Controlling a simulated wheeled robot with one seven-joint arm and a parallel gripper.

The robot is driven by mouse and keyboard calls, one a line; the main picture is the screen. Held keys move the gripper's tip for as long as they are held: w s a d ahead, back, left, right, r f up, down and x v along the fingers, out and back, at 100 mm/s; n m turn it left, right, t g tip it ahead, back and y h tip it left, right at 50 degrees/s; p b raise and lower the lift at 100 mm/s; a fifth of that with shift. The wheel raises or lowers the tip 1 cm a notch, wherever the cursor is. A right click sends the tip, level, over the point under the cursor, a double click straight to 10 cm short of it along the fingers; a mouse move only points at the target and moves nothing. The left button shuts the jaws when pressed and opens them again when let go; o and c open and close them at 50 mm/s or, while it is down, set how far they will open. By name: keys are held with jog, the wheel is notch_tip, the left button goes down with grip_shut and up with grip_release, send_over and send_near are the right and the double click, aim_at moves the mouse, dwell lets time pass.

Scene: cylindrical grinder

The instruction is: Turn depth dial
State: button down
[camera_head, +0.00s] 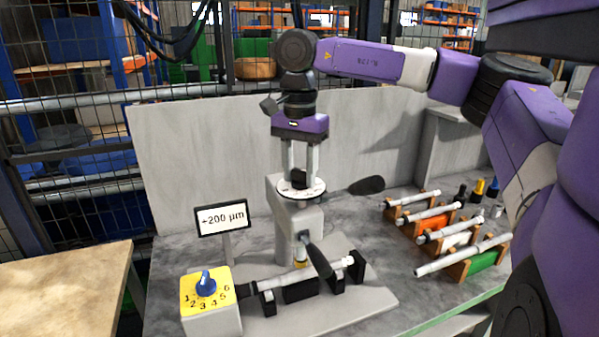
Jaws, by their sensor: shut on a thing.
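The depth dial is a white disc (303,191) with dark marks around it, on top of the grey grinder column (300,222). A dark knob (298,177) stands up from its middle. My gripper (299,175) points straight down over it, with its two pale fingers shut on the knob from both sides. A small display (222,219) left of the column reads "+200 µm". The dial's fine marks are too small to read.
A black-ended lever (366,186) sticks out right of the dial, another (319,258) slants below. A shaft (300,274) lies in the grinder. A yellow selector with a blue knob (205,284) is front left. Racks (484,262) with several shafts stand right.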

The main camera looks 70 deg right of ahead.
aim_at(299, 171)
jog(key=shift+r, duration=0.1)
jog(key=c, duration=0.9)
grip_release()
jog(key=shift+r+b, duration=0.45)
jog(key=shift+r, duration=3.4)
